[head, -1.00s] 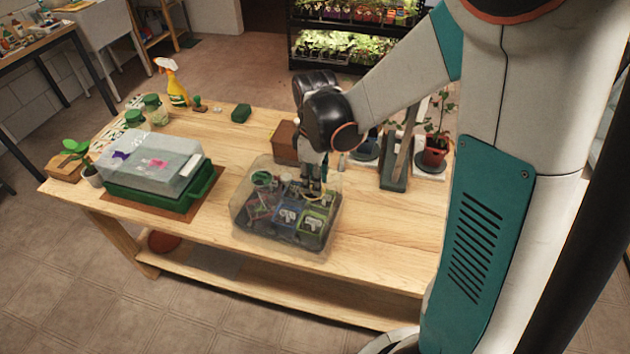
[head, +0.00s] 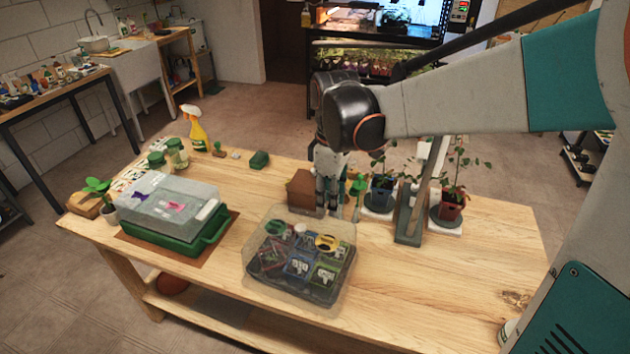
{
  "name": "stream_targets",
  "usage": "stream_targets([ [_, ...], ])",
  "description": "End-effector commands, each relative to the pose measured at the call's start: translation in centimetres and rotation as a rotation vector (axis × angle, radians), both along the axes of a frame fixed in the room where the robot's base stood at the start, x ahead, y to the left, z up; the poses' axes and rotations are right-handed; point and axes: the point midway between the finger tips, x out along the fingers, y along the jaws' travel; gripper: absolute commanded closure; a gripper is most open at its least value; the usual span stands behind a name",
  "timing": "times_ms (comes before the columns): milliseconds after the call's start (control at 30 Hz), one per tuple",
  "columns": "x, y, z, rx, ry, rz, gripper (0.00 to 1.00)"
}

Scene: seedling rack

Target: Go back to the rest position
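My gripper (head: 338,208) hangs fingers-down beyond the clear tub (head: 255,268), above or near the tabletop; its exact height is hard to judge. Its fingers look apart, and I see nothing held between them.
A green crate with a clear lid (head: 170,205) stands at left on the wooden table (head: 420,290). A brown box (head: 301,190) is beside my gripper. Potted plants (head: 450,205) and a grey stand (head: 410,228) are at right. A spray bottle (head: 198,130) stands at back left. The front right tabletop is mostly clear.

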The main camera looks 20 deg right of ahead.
Motion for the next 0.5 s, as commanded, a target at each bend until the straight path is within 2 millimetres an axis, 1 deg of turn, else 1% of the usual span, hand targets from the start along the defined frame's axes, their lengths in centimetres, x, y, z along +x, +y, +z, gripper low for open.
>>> stream_targets([
  [267, -0.3, 0.0, 0.2, 0.0, -0.008, -0.011, 0.72],
  [367, -1.2, 0.1, 0.7, 0.001, -0.037, -0.052, 0.72],
  [500, -3.3, 0.1, 1.9, 0.009, -0.116, -0.165, 0.72],
])
